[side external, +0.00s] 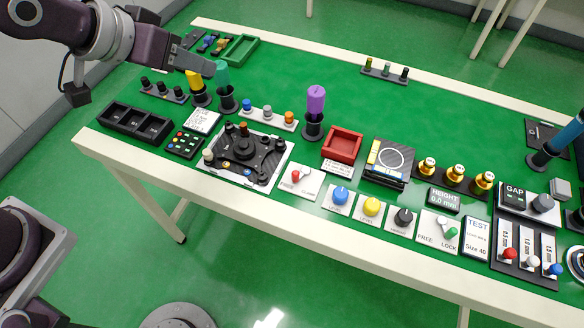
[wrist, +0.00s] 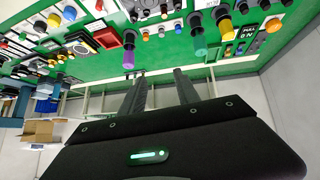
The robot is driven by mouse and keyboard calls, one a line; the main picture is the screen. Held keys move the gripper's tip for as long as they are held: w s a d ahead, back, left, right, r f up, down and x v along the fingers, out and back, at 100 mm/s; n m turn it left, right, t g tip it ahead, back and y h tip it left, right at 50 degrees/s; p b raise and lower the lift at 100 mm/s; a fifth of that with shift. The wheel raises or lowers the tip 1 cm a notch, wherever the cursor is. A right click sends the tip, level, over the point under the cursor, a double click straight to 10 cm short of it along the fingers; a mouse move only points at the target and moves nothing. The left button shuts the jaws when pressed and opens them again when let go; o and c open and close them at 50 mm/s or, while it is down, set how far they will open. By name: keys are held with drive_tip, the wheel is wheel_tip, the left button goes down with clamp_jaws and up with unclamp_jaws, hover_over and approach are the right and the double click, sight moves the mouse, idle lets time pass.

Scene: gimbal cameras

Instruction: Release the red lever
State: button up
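A red-knobbed lever (side external: 295,174) stands on a small white plate (side external: 308,186) marked FREE and CLAMP, near the front edge of the table. Another red-knobbed lever (side external: 510,254) is on the dark gauge panel at the far right, beside a white and a blue one. My gripper (side external: 211,70) is at the back left, raised above the table and well away from both red levers. The wrist view shows its two fingers (wrist: 160,73) apart with nothing between them. I cannot make out either red lever clearly in the wrist view.
A teal cylinder (side external: 222,74) and a yellow one (side external: 195,81) stand close to my gripper. A purple cylinder (side external: 316,99) stands upright mid-table. A black fixture (side external: 246,158) and a red tray (side external: 343,146) flank the FREE/CLAMP plate.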

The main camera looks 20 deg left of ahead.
drive_tip(key=w+d+f+m+t, duration=0.1)
drive_tip(key=w+d+f, duration=0.3)
drive_tip(key=d+f, duration=0.45)
drive_tip(key=m+t+h, duration=0.2)
drive_tip(key=m+h, duration=0.3)
approach(293, 175)
drive_tip(key=x, duration=0.4)
drive_tip(key=shift+a, duration=0.15)
drive_tip(key=shift+w+f, duration=0.1)
drive_tip(key=shift+f, duration=0.05)
drive_tip(key=x, duration=0.6)
drive_tip(key=shift+w+d, duration=0.25)
drive_tip(key=shift+d, duration=0.1)
drive_tip(key=shift+c, duration=0.2)
clamp_jaws()
